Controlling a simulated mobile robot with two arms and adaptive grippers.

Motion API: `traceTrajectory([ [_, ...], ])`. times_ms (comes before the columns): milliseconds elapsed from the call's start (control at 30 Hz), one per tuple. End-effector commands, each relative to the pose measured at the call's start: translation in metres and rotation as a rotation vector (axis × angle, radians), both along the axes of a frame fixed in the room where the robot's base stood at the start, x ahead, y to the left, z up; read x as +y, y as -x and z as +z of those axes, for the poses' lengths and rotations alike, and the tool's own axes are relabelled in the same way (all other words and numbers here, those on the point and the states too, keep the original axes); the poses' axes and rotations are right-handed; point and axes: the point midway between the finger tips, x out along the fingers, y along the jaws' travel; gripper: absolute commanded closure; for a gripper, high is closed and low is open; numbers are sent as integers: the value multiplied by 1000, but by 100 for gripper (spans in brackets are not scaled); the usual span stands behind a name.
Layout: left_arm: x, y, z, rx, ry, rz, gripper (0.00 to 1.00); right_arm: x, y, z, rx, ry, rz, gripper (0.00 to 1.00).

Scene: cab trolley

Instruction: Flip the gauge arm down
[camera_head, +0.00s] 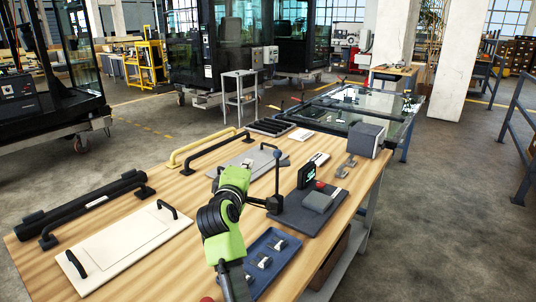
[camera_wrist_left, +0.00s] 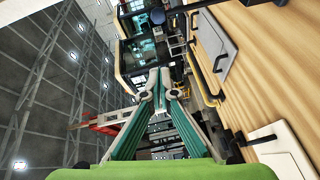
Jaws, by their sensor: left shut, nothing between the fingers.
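The gauge arm, a dark upright rod with a ball knob (camera_head: 277,154), rises from a black block at the left edge of the dark gauge plate (camera_head: 313,222). A small gauge with a green display (camera_head: 306,176) stands on that plate. My right gripper is not in view.
A blue tray (camera_head: 283,237) with small metal parts lies in front of the gauge plate. A grey box (camera_head: 366,140) stands behind it at right. A cream panel (camera_head: 150,225), black bars and a yellow handle (camera_head: 199,148) occupy the left and back of the table.

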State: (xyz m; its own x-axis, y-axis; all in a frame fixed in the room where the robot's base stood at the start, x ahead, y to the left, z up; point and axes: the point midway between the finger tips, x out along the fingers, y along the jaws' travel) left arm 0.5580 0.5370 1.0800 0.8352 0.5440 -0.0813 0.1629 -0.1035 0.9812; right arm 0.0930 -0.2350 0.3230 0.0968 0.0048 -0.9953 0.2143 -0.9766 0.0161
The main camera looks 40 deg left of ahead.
Motion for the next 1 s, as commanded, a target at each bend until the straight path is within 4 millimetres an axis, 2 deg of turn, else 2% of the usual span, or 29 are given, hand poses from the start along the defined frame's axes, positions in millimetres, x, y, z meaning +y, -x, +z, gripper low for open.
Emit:
traceTrajectory([
  [100,1,-1,0,1,-1,0,100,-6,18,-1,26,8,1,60],
  [200,4,-6,0,1,-2,0,100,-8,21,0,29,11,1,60],
  [533,32,-50,-3,2,-1,-1,100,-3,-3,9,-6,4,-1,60],
  [800,56,-86,-7,2,-1,-1,100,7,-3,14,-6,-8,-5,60],
  [900,40,-98,-11,2,2,-5,100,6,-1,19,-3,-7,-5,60],
  [1000,33,-106,-13,2,0,-2,100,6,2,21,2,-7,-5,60],
])
